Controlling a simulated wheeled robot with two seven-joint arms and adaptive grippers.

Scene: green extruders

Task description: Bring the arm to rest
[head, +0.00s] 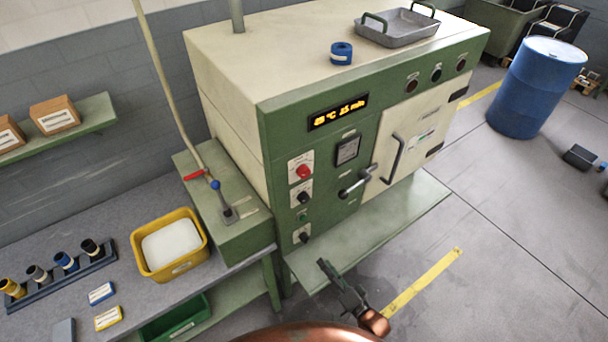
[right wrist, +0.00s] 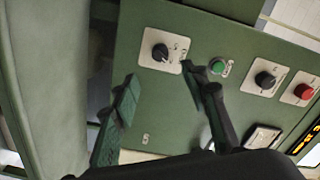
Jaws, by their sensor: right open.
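My right gripper (head: 338,277) is in the lower middle of the head view, in front of the green and cream oven (head: 362,95). Its arm comes up from the bottom edge. In the right wrist view the gripper's two dark fingers (right wrist: 158,88) stand apart with nothing between them. They point at the oven's green front panel, near a black knob (right wrist: 160,52) and a green button (right wrist: 218,67). I cannot tell the exact gap to the panel. My left gripper is in neither view.
A green ledge (head: 405,220) juts out below the oven door. The oven's lever handle (head: 355,184) sticks out above my gripper. A workbench (head: 60,225) with a yellow bin (head: 137,257) is at left.

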